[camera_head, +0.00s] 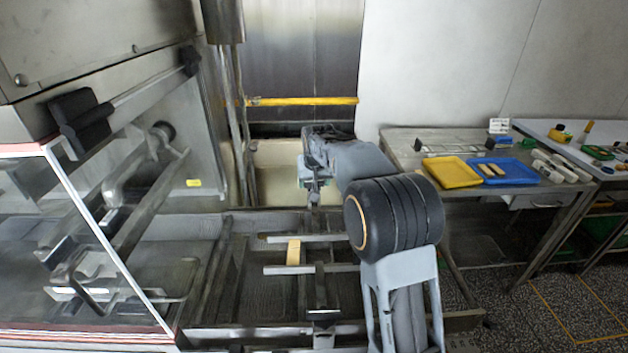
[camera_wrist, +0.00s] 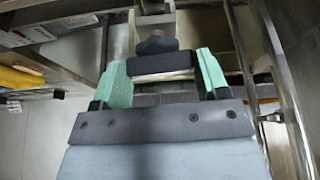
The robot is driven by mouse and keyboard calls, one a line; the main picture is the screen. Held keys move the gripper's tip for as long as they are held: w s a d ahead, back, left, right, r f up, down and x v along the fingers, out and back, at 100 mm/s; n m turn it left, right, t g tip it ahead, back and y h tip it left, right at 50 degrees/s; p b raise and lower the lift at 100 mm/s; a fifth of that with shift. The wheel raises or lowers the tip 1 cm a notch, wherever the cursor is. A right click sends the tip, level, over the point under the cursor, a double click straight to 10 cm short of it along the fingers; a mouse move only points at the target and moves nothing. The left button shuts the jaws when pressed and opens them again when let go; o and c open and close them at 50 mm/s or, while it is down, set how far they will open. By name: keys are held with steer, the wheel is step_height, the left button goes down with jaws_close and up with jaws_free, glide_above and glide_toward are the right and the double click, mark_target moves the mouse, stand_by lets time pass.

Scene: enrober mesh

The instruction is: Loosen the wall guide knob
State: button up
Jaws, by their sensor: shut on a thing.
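The wall guide knob (camera_wrist: 160,64) shows in the wrist view as a black, wide-headed knob with a narrower dark neck, in front of a grey metal bracket. My gripper (camera_wrist: 162,72) has its two green fingers on either side of the knob's head, shut on it. In the head view my gripper (camera_head: 312,186) is at the end of my arm, above the far end of the conveyor frame. There the knob is hidden or too small to make out, and the fingers are partly covered by my wrist.
Metal guide rails (camera_head: 310,269) with a pale yellow bar (camera_head: 293,253) lie below my gripper. A steel post (camera_head: 238,120) and a yellow bar (camera_head: 300,101) stand behind. A glass-sided machine (camera_head: 95,250) is at left; a table (camera_head: 410,150) with yellow and blue trays is at right.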

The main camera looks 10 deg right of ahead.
steer(key=n, duration=0.2)
steer(key=n+y, duration=0.1)
steer(key=n, duration=0.1)
steer(key=shift+d+y, duration=0.1)
steer(key=shift+y, duration=0.2)
steer(key=n, duration=0.2)
steer(key=n+g+y, duration=0.1)
steer(key=n, duration=0.1)
steer(key=shift+d+n+y, duration=0.1)
steer(key=shift+n+y, duration=0.2)
steer(key=shift+n, duration=0.1)
steer(key=n+p, duration=0.1)
steer(key=n, duration=0.1)
steer(key=n+g+y, duration=0.1)
steer(key=n, duration=0.2)
steer(key=shift+w+r+g+p, duration=0.1)
steer(key=shift+g+p, duration=0.2)
steer(key=shift+p, duration=0.1)
steer(key=shift+n+g+y+p, duration=0.3)
steer(key=shift+n+g+p, duration=0.2)
steer(key=shift+n, duration=1.1)
steer(key=o, duration=0.9)
steer(key=shift+o, duration=0.2)
steer(key=w+p+v, duration=0.1)
steer(key=v, duration=1.2)
steer(key=shift+s+d+r, duration=0.2)
steer(key=shift+s+r, duration=0.1)
steer(key=shift+s, duration=0.1)
